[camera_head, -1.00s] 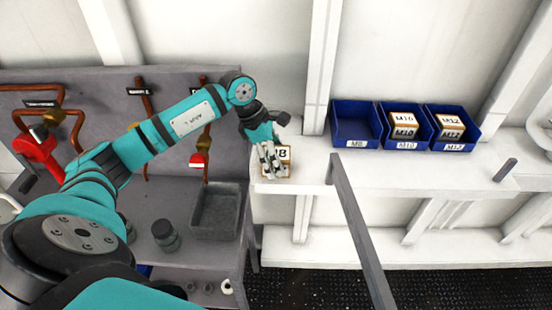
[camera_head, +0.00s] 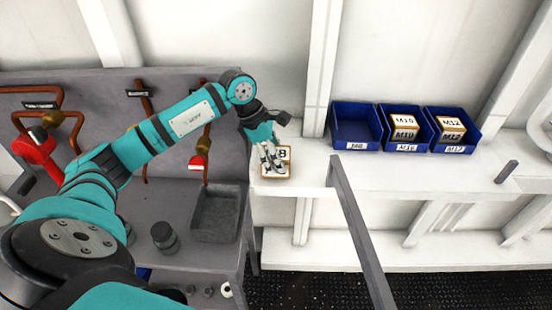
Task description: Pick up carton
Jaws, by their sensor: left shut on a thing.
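The carton (camera_head: 286,170) is a small box with a white label and tan sides at the left end of the white shelf. Its label is partly hidden by my gripper; a "B" or "8" shows. My left gripper (camera_head: 272,165) reaches down over the carton from the left and is shut on it. I cannot tell whether the carton touches the shelf or is just clear of it. My right gripper is not in view.
On the white shelf (camera_head: 310,178) stand an empty blue bin (camera_head: 354,146) and two blue bins holding cartons (camera_head: 404,122) (camera_head: 451,124). A grey rail (camera_head: 362,240) rises before the shelf. A grey tray (camera_head: 215,232) sits on the bench at left.

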